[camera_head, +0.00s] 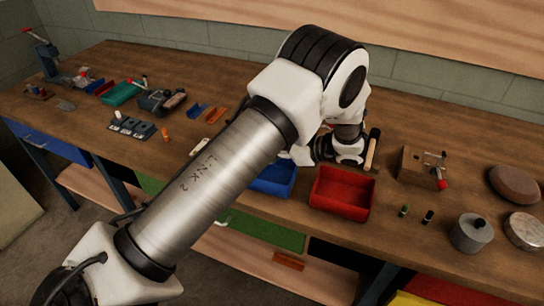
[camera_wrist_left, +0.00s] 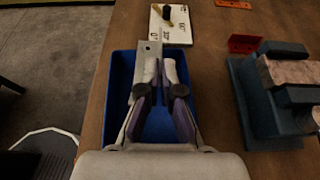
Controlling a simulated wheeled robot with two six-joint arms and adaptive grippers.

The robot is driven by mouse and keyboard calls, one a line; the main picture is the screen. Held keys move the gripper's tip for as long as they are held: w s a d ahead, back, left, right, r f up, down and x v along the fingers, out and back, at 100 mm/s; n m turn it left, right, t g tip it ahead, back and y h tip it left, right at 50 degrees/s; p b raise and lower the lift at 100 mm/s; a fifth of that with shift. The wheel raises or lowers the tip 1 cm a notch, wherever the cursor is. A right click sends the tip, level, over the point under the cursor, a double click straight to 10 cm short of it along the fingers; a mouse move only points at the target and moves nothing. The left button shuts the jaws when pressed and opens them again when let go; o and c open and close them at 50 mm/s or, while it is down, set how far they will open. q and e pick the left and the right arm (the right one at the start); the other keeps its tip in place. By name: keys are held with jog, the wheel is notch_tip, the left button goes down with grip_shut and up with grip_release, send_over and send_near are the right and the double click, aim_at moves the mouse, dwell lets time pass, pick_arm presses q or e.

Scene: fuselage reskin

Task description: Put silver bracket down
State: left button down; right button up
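The silver bracket (camera_wrist_left: 147,48), a pale flat plate with a small hole, shows at the fingertips of my left gripper (camera_wrist_left: 160,72) in the left wrist view. The fingers are nearly together and appear closed on it; the exact contact is partly hidden. Bracket and gripper are over the blue bin (camera_wrist_left: 122,70), whose inside looks empty where I can see it. In the head view the blue bin (camera_head: 272,182) is partly covered by my left arm, and I cannot make out the bracket there. My right gripper is not in view.
A red bin (camera_head: 342,194) stands right of the blue bin. A white card (camera_wrist_left: 172,30) with a dark cylinder lies beyond the blue bin, and a blue-grey vise (camera_wrist_left: 262,110) stands to its right. A wooden block (camera_head: 420,168) and metal canister (camera_head: 472,235) stand farther right.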

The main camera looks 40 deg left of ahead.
pick_arm(q)
notch_tip(320, 180, down, 3)
jog(key=shift+f+p, duration=0.2)
jog(key=shift+p, duration=0.25)
jog(key=shift+f+b, duration=0.25)
jog(key=shift+b, duration=0.05)
jog(key=shift+f, duration=0.4)
jog(key=c, duration=1.3)
grip_release()
jog(key=shift+r, duration=0.15)
jog(key=shift+r, duration=0.35)
jog(key=b+v, duration=0.2)
jog(key=v, duration=1)
jog(key=shift+r, duration=0.15)
